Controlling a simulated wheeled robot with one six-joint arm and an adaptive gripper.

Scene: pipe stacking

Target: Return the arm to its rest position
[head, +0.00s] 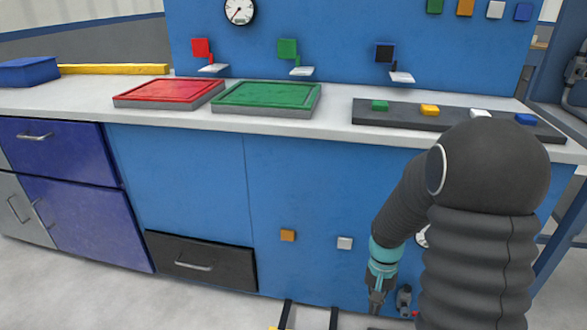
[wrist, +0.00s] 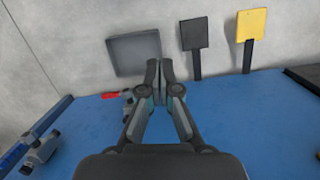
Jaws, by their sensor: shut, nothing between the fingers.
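My arm (head: 480,220) fills the lower right of the head view, bent downward in front of the blue bench front. The fingertips show in front of a pale grey surface, near the edge of a blue one. No pipe is clearly visible in either view.
The worktop (head: 60,97) holds a red tray (head: 165,91), a green tray (head: 265,95) and a dark strip (head: 385,117) with coloured blocks. The wrist view shows a grey tray (wrist: 134,52), a black plate (wrist: 194,33) and a yellow plate (wrist: 251,25). Open floor lies left.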

